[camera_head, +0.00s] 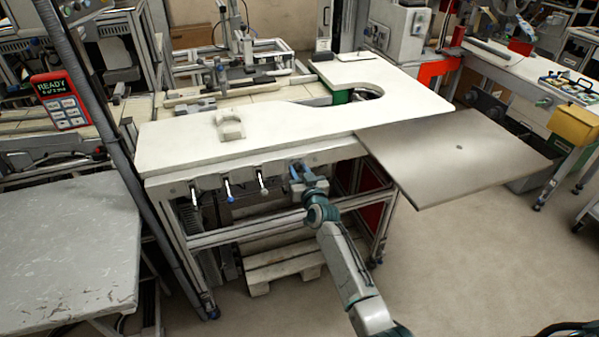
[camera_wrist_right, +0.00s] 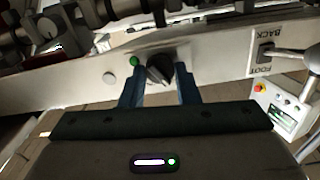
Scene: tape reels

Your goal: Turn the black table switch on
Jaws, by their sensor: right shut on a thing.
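The black table switch (camera_wrist_right: 160,69) is a round black knob on a pale panel in the right wrist view. My right gripper (camera_wrist_right: 159,80) has its two blue fingers on either side of the knob, shut on it. A lit green lamp (camera_wrist_right: 134,61) sits just left of the knob. In the head view my right gripper (camera_head: 296,171) is at the front rail under the white tabletop (camera_head: 290,125), and the knob is hidden there. My left gripper is in neither view.
A grey side plate (camera_head: 455,155) juts out at the right. The floor at lower right is clear.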

